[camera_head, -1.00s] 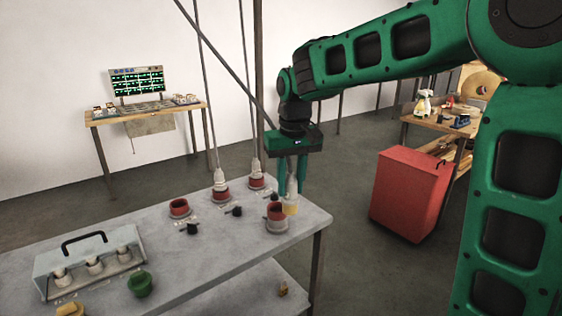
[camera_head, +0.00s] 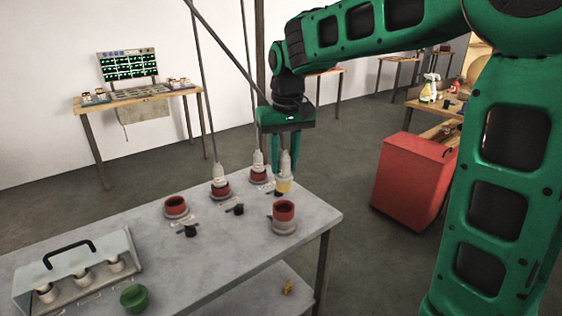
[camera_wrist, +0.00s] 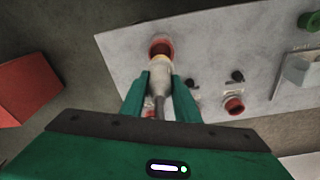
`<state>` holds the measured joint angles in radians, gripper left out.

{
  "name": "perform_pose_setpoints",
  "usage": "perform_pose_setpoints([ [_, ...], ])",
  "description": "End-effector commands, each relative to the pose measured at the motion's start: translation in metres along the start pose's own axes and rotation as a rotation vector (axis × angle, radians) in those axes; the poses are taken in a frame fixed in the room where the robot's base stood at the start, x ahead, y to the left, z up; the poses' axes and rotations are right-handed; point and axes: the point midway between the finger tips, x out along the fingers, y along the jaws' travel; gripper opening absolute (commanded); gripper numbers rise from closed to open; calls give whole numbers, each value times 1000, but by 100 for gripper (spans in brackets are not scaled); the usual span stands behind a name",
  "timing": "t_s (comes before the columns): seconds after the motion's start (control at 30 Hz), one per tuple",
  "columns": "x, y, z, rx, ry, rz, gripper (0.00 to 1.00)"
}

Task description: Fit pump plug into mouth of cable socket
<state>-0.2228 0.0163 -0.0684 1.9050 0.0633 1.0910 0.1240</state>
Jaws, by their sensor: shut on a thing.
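My gripper (camera_head: 284,160) is shut on a pale grey-white plug (camera_head: 285,166) with a yellow end, which points down above the grey table. I take it as the pump plug. In the wrist view the plug (camera_wrist: 158,82) sits between the two green fingers (camera_wrist: 160,92). An empty red socket (camera_head: 284,211) with a dark mouth stands just in front of and below the plug's yellow end, apart from it in the head view. It shows beyond the plug tip in the wrist view (camera_wrist: 161,43). No label tells me which socket is the cable one.
Another open red socket (camera_head: 176,205) stands further left. Two red sockets hold corded plugs (camera_head: 220,178) (camera_head: 258,164). A grey handled box (camera_head: 78,265) and green socket (camera_head: 134,298) are at left. A red cabinet (camera_head: 412,180) stands right.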

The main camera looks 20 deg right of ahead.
Motion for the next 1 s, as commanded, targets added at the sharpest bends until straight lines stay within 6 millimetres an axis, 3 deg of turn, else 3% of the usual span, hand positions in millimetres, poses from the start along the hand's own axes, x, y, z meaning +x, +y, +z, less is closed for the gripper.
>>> perform_pose_setpoints([
  [0.6, 41, -3, 5, -4, -1, 0, 2],
  [1.0, 50, -5, 6, -6, 1, -1, 2],
])
